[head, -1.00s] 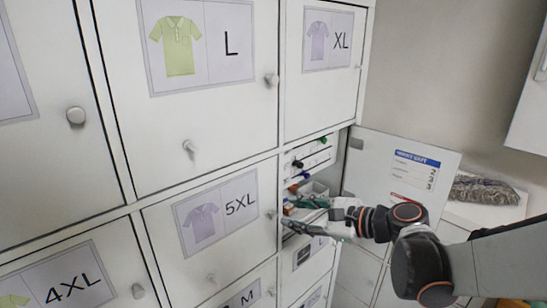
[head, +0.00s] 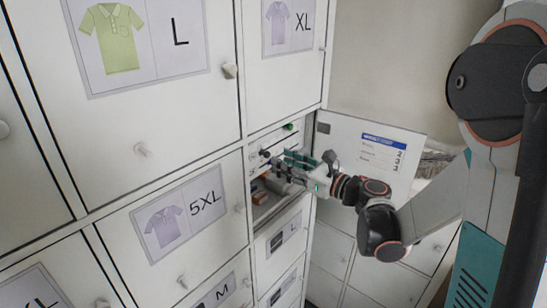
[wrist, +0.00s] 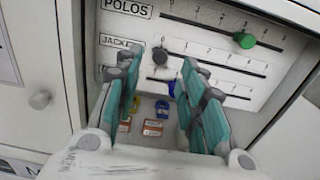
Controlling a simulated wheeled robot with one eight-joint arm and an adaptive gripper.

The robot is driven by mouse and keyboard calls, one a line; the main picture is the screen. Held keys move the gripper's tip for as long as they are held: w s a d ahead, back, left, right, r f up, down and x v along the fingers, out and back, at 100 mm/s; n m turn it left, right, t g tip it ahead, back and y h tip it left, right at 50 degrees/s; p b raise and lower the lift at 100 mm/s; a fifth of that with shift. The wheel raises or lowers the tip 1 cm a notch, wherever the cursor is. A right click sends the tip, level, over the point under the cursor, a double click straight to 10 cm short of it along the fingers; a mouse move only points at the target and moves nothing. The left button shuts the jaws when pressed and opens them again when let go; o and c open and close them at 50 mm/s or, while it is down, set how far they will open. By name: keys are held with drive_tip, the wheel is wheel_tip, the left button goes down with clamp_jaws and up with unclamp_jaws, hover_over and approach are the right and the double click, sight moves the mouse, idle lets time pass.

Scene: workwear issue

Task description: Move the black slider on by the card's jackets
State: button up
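The black slider (wrist: 160,55) is a round knob on the jackets row of a white panel (wrist: 205,30), near the row's left end. In the wrist view it shows between the tips of my gripper (wrist: 165,68). The two teal-padded fingers stand apart, one on either side; I cannot tell if either touches the knob. In the head view my gripper (head: 272,162) reaches into the open locker in front of the panel. The card (head: 382,153) hangs inside the open door; its lines are too small to read surely.
A blue knob (wrist: 172,88) is below, partly behind a finger. Small orange-and-white boxes (wrist: 152,128) lie on the compartment floor. The open door (head: 345,130) stands to the right of my gripper.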

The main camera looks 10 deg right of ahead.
sight(269, 155)
drive_tip(key=shift+x, duration=2.4)
clamp_jaws()
